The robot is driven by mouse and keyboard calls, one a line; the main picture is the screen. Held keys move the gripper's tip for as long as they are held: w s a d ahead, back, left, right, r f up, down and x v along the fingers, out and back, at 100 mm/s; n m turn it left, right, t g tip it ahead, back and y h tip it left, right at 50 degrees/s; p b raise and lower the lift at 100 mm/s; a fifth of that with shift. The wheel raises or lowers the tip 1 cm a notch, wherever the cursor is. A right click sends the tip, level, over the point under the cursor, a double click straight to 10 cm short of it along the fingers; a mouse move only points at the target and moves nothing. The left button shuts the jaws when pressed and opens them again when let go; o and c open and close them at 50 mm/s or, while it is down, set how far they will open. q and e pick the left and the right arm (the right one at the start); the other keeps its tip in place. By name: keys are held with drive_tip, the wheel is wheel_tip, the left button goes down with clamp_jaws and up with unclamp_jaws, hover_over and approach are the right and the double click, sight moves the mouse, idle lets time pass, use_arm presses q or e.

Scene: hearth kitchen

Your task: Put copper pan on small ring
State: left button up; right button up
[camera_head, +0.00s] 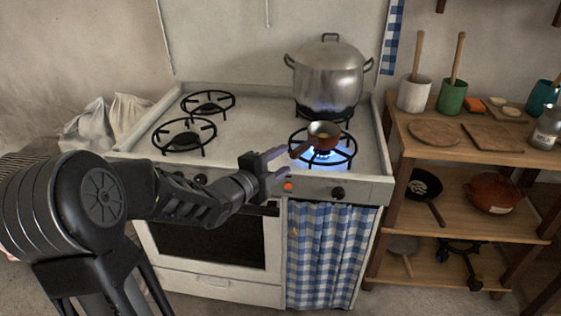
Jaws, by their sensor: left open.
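The small copper pan (324,134) sits on the front right ring (346,155) of the white stove, over a lit blue flame. Its handle (300,150) points to the front left. My left gripper (281,163) is open, with its fingertips close to the handle's end. I cannot tell whether they touch it. The front left ring (184,137) and the back left ring (208,102) are bare. A large lidded pot (328,80) covers most of the back right ring. My right gripper is not in view.
A wooden shelf (455,180) stands to the right of the stove with utensil pots, boards and pans. Stove knobs and an orange light (288,186) line the front panel. A cloth sack (88,127) lies left of the stove.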

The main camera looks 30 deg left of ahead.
use_arm(q)
drive_tip(key=shift+f, duration=0.1)
idle(0.4)
drive_tip(key=s+d+f+n+g+h, duration=0.1)
drive_tip(key=d+f+n+g, duration=0.15)
drive_tip(key=d+f, duration=0.4)
drive_tip(key=s+d+f+n+g+h, duration=0.1)
drive_tip(key=d+f+n+g, duration=0.2)
drive_tip(key=f, duration=0.6)
drive_tip(key=s+d+f+n+g, duration=0.1)
drive_tip(key=d+f+n, duration=0.2)
drive_tip(key=d+f, duration=0.4)
drive_tip(key=s+d+f+n+g, duration=0.3)
drive_tip(key=s+d+f, duration=0.2)
drive_tip(key=s, duration=0.3)
drive_tip(key=s+d+f+n+g+h, duration=0.1)
drive_tip(key=s+d+f+n+g, duration=0.2)
drive_tip(key=s+d+f, duration=0.2)
drive_tip(key=s+d+f+n+g+h, duration=0.1)
drive_tip(key=s+d+f+n+g, duration=0.2)
drive_tip(key=s+f, duration=0.6)
drive_tip(key=s+d, duration=0.2)
drive_tip(key=shift+s+d+f, duration=0.15)
drive_tip(key=shift+s+d, duration=0.2)
drive_tip(key=shift+d, duration=0.05)
